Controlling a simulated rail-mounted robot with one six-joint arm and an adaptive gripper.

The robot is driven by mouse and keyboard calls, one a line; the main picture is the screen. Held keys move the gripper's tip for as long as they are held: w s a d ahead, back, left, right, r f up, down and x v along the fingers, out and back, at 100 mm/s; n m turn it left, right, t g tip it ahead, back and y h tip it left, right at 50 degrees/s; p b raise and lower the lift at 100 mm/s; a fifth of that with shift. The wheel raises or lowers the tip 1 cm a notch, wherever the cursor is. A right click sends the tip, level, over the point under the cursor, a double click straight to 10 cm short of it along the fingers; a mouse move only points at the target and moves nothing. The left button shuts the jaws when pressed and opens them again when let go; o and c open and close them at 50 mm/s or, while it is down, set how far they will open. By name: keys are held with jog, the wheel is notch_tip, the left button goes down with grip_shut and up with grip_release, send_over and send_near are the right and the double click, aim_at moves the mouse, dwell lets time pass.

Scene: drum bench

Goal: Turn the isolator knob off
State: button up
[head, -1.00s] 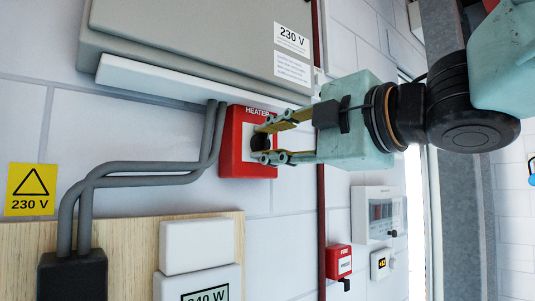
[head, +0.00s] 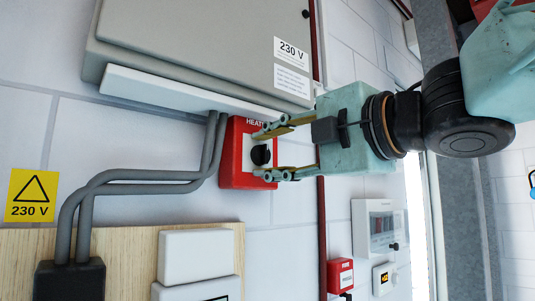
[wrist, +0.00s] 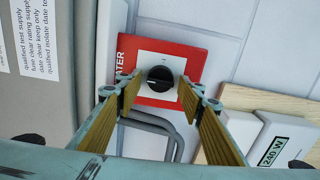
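The isolator knob (head: 260,155) is a round black knob on a red box labelled "HEATER" (head: 234,180), fixed to the wall below a grey cabinet. In the wrist view the knob (wrist: 160,79) sits on a light plate, with a pale line across its face. My gripper (head: 264,156) is open in front of the box, one finger above the knob and one below it in the head view. In the wrist view the gripper (wrist: 160,95) has its fingers apart on either side of the knob, with visible gaps and no contact.
The grey cabinet (head: 190,50) with a white ledge (head: 165,93) stands above the box. Grey conduits (head: 150,180) run to its left. A yellow 230 V sign (head: 32,195), white boxes on a wooden board (head: 120,240) and a small red box (head: 340,275) are nearby.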

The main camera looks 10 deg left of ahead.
jog(key=shift+s+d, duration=0.1)
dwell(0.4)
jog(key=v, duration=1.1)
jog(key=shift+s+d, duration=0.2)
jog(key=shift+d, duration=0.05)
dwell(0.6)
dwell(0.8)
